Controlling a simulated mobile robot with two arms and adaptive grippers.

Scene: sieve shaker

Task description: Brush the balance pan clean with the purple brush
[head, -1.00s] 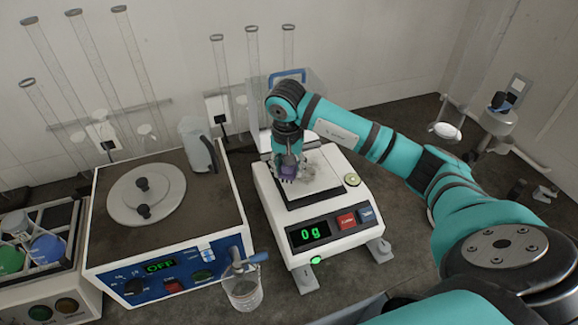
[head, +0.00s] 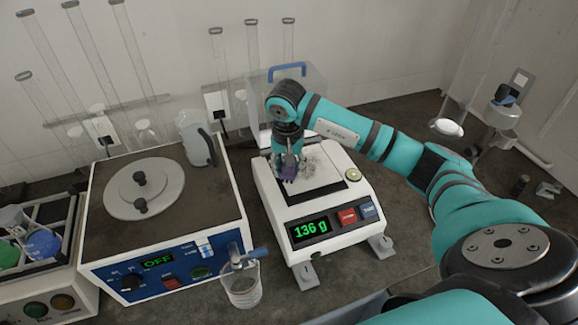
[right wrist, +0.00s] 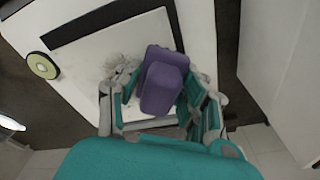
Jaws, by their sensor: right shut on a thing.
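The purple brush (right wrist: 164,82) is held between the fingers of my right gripper (right wrist: 160,108) in the right wrist view. In the head view the brush (head: 287,172) shows as a small purple patch under my right gripper (head: 287,160), low at the left part of the pan. The balance pan (head: 318,184) is a pale square plate on the white balance (head: 330,236), whose display reads 136 g. A patch of grey dust (head: 312,160) lies on the pan beside the brush; it also shows in the right wrist view (right wrist: 120,74). The bristles are hidden. My left gripper is out of view.
A blue-fronted sieve shaker (head: 165,215) reading OFF stands left of the balance. A glass beaker (head: 243,287) with a blue-handled tool is in front, between them. A clear cover with a blue handle (head: 287,68) stands behind the balance. Measuring cylinders line the wall.

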